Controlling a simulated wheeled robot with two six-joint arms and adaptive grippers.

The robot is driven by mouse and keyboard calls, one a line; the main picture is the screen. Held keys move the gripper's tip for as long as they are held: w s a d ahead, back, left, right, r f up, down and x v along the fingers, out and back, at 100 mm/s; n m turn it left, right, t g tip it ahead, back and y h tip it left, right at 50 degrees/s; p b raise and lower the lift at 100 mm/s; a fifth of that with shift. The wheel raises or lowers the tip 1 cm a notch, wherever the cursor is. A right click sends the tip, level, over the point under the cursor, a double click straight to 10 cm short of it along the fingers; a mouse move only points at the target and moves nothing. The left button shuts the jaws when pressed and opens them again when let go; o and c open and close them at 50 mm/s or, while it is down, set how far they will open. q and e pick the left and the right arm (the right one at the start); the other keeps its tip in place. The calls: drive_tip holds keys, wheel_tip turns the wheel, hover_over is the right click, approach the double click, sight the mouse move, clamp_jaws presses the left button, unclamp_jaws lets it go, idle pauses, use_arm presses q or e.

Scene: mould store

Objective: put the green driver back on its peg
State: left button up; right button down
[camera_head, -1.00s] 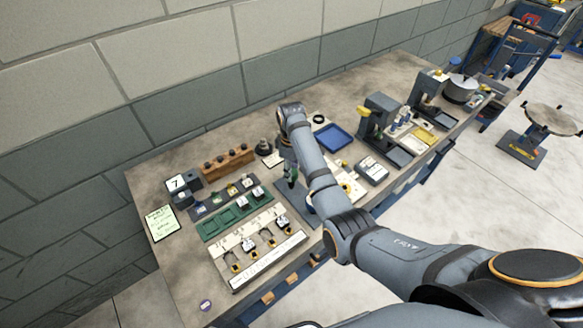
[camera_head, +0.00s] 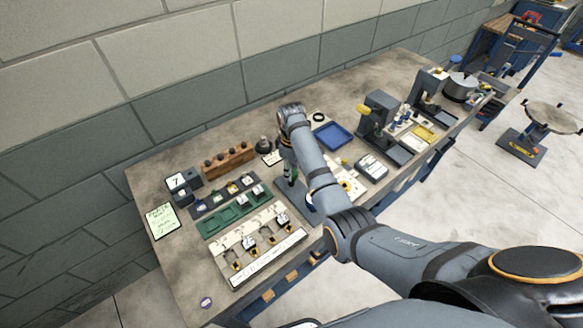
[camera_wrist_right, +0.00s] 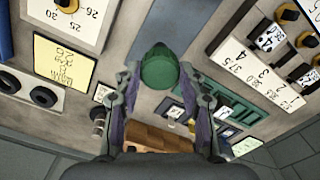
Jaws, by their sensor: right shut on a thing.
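My right gripper (camera_head: 290,180) hangs over the middle of the bench, pointing down. In the right wrist view its two fingers (camera_wrist_right: 160,90) close around the green driver (camera_wrist_right: 160,68), whose rounded green end shows between the fingertips. In the head view only a small bit of green shows at the gripper, and the rest of the driver is hidden. A dark flat base (camera_head: 306,208) lies below the gripper. I cannot make out the driver's peg in either view. My left gripper is out of view.
A white board (camera_head: 262,246) with several tagged dark-and-yellow pieces lies at the front left. Behind it are a green tray (camera_head: 228,218) and a wooden rack (camera_head: 229,162). A blue tray (camera_head: 333,136) and presses (camera_head: 378,118) stand to the right.

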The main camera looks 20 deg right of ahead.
drive_tip(key=shift+f, duration=0.55)
drive_tip(key=c, duration=0.7)
unclamp_jaws()
drive_tip(key=o, duration=0.4)
drive_tip(key=shift+r, duration=0.1)
